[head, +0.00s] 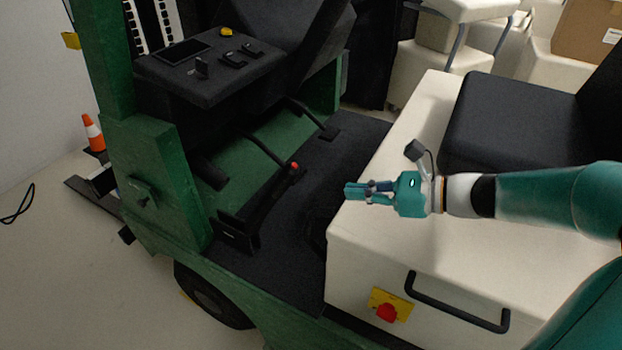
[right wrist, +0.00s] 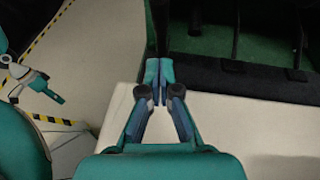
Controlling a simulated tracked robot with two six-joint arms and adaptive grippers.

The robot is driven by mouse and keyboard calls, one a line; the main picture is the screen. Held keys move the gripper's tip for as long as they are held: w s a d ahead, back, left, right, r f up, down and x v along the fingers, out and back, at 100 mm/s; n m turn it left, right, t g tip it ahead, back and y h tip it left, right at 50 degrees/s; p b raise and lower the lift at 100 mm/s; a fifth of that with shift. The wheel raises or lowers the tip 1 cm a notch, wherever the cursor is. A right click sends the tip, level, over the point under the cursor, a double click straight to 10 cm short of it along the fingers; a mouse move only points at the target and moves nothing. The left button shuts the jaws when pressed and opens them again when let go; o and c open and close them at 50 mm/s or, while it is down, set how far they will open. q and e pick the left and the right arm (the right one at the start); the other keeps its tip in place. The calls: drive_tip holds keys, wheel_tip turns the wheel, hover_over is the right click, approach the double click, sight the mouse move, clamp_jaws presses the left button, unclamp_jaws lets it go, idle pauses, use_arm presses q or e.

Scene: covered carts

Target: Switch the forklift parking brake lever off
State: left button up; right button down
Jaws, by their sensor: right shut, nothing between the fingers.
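The parking brake lever (head: 294,166) looks to be the black bar with a red tip. It rises at a slant from a black box (head: 237,231) on the forklift floor. My right gripper (head: 350,190) is shut and empty, above the near edge of the white seat housing, to the right of the red tip and apart from it in the picture. In the right wrist view its closed fingertips (right wrist: 158,72) lie in front of a dark upright bar (right wrist: 161,28); I cannot tell if this is the lever. What looks like my left gripper (right wrist: 50,95) shows small at the left there.
The white housing (head: 390,240) with a black handle (head: 455,303) and a red button (head: 387,312) fills the near right. A black seat (head: 510,125) is on top. The dashboard (head: 205,65) and black pedals (head: 262,148) are further left. The black floor mat (head: 300,215) has free room.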

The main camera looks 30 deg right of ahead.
use_arm(q)
drive_tip(key=shift+s+r+p, duration=0.15)
drive_tip(key=shift+r+p, duration=0.4)
drive_tip(key=shift+r, duration=0.05)
use_arm(e)
drive_tip(key=w+a, duration=0.5)
drive_tip(key=w, duration=0.2)
drive_tip(key=shift+a, duration=0.35)
